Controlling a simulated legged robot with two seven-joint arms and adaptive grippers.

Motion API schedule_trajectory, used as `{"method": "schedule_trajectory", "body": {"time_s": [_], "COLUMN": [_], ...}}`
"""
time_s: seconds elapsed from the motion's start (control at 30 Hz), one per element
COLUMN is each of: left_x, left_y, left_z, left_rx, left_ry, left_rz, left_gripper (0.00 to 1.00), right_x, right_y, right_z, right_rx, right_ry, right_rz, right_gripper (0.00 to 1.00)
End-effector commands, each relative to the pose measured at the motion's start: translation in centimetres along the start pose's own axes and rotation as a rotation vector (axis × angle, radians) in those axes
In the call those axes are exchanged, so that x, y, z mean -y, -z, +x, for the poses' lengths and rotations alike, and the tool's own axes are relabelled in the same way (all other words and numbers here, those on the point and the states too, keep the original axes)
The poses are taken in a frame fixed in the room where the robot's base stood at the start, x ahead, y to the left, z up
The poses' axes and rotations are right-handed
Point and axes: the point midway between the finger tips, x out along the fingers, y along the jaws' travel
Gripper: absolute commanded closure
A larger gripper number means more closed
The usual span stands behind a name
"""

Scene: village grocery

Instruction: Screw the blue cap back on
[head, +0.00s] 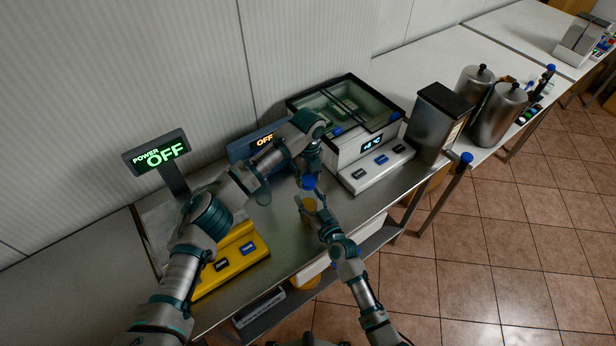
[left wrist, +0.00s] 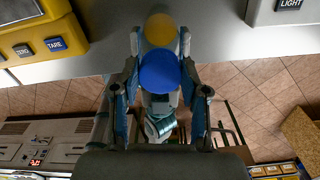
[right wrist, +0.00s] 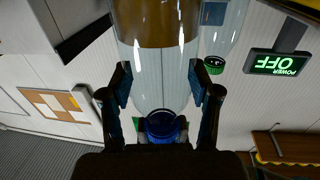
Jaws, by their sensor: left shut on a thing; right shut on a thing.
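The blue cap (head: 309,183) is round and sits between the fingertips of my left gripper (head: 310,174), which is shut on it from above. In the left wrist view the cap (left wrist: 160,73) is in front of amber contents (left wrist: 160,28). My right gripper (head: 320,211) is shut on a clear bottle with amber contents (head: 308,204), held from the side. In the right wrist view the bottle (right wrist: 158,30) appears inverted, with the cap (right wrist: 162,125) at its mouth end. I cannot tell whether cap and bottle touch.
A yellow scale (head: 240,262) and its "POWER OFF" display (head: 158,153) stand left on the metal counter. A glass-topped chiller unit (head: 348,128) stands behind to the right. A clear bottle with a green cap (right wrist: 213,65) shows in the right wrist view. Metal canisters (head: 497,115) stand farther right.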

Motion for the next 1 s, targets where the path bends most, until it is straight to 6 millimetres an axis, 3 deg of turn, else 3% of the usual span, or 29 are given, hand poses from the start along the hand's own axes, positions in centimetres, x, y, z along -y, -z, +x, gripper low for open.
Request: {"method": "schedule_trajectory", "body": {"time_s": [0.3,0.43,0.6,0.87,0.9,0.97,1.0], "left_x": [0.21,0.22,0.23,0.19,0.19,0.20,0.21], "left_y": [-0.11,-0.14,-0.11,-0.15,-0.16,-0.14,-0.12], "left_z": [-0.02,-0.04,0.03,0.04,0.04,0.04,0.04], "left_rx": [0.006,0.008,0.007,0.007,0.007,0.006,0.006], "left_ry": [-0.003,-0.006,-0.006,-0.006,-0.006,-0.006,-0.006], "left_rz": [0.811,1.053,1.178,1.179,1.179,1.179,1.179], "left_gripper": [0.66,0.66,0.66,0.66,0.46,0.31,0.31], "right_x": [0.01,-0.01,-0.03,-0.07,-0.08,-0.08,-0.08], "right_y": [-0.09,-0.09,-0.09,-0.10,-0.10,-0.10,-0.10], "right_z": [-0.05,-0.06,-0.06,-0.07,-0.07,-0.07,-0.07], "right_rx": [0.001,0.001,0.001,0.001,0.001,0.001,0.001], "right_ry": [0.000,0.000,-0.001,-0.002,-0.002,-0.002,-0.002], "right_rz": [0.000,0.000,0.001,0.001,0.001,0.001,0.001], "right_gripper": [1.00,1.00,1.00,1.00,1.00,1.00,1.00]}}
